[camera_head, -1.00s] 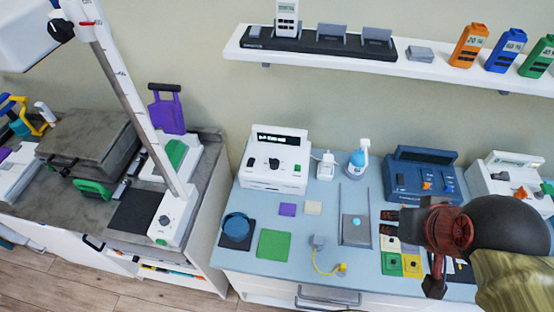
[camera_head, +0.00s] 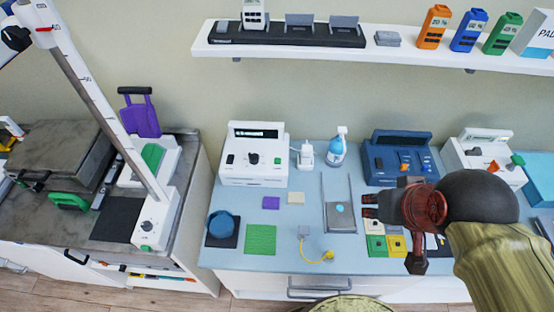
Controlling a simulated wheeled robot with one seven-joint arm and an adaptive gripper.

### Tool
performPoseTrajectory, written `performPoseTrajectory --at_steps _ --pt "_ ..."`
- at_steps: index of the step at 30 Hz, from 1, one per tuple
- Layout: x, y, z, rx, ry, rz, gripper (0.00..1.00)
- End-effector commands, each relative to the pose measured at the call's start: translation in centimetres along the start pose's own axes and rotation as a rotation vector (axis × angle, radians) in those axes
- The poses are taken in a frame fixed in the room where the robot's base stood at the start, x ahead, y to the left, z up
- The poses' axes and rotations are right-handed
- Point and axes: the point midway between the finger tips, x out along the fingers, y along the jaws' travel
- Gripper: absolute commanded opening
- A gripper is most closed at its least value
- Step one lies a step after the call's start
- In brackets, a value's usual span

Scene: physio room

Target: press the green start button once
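A small green button (camera_head: 146,248) shows low on the white control box (camera_head: 156,222) at the foot of the ruled column, below a black knob. No label is readable, so I cannot tell whether it is the start button. A green square (camera_head: 375,246) with a dark centre lies beside a yellow one on the blue counter at right. My gripper (camera_head: 367,206) is above the counter at right, its fingers pointing left and apart, with nothing seen between them. It is far to the right of the control box and just above the small coloured squares.
A white device (camera_head: 254,155) and a blue device (camera_head: 399,158) stand at the counter's back, with a spray bottle (camera_head: 338,148) between. A wall shelf (camera_head: 212,44) hangs above. A green mat (camera_head: 261,240) and yellow cable (camera_head: 318,259) lie in front. The left worktop holds a grey lidded unit (camera_head: 65,150).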

Motion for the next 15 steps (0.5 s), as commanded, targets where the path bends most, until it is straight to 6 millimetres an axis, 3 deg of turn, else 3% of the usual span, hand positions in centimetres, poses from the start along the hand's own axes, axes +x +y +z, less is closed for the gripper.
performPoseTrajectory --at_steps 12,15 --pt "0.00 0.00 0.00 0.000 0.000 0.000 0.00" --pt "0.00 0.00 0.00 0.000 0.000 0.000 0.00"
